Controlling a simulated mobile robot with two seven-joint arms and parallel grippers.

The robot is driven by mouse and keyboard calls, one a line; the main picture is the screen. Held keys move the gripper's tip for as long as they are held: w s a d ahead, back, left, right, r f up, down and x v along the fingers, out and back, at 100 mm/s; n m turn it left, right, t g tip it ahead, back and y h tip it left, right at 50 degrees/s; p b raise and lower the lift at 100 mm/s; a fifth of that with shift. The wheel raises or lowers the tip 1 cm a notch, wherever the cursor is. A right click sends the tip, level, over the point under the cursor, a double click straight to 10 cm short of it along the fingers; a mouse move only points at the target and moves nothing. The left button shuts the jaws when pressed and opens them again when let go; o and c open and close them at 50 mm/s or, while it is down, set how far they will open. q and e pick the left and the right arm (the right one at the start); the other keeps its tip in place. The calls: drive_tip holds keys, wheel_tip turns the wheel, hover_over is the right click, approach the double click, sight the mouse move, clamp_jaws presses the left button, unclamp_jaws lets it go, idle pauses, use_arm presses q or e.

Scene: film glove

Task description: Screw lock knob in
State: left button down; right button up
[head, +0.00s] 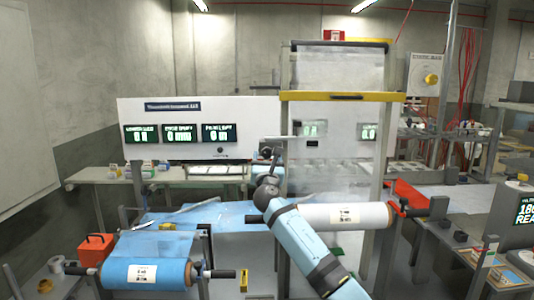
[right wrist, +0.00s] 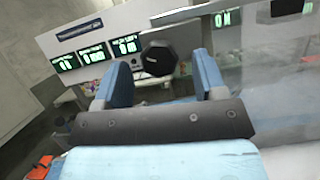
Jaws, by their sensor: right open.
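The lock knob is a black, many-sided knob (right wrist: 158,57) on the front of the white machine panel. In the right wrist view it appears between and beyond my gripper's two blue fingers, with space on both sides. In the head view a small dark shape that looks like the knob (head: 266,153) sits just above my gripper. My right gripper (head: 274,164) is open and empty, raised in front of the panel; its fingers also show in the right wrist view (right wrist: 162,70). Whether the fingertips reach the knob's depth, I cannot tell. My left gripper is not in view.
The white panel (head: 200,108) carries green displays. A white film roll (head: 365,216) lies right of my arm, and a blue roll (head: 170,274) is at front left. A yellow-barred frame (head: 330,96) rises behind. An orange box (head: 95,247) stands at left.

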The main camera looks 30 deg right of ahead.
drive_tip(key=shift+x, duration=1.35)
drive_tip(key=c, duration=0.9)
drive_tip(key=shift+c, duration=0.2)
drive_tip(key=shift+m, duration=0.3)
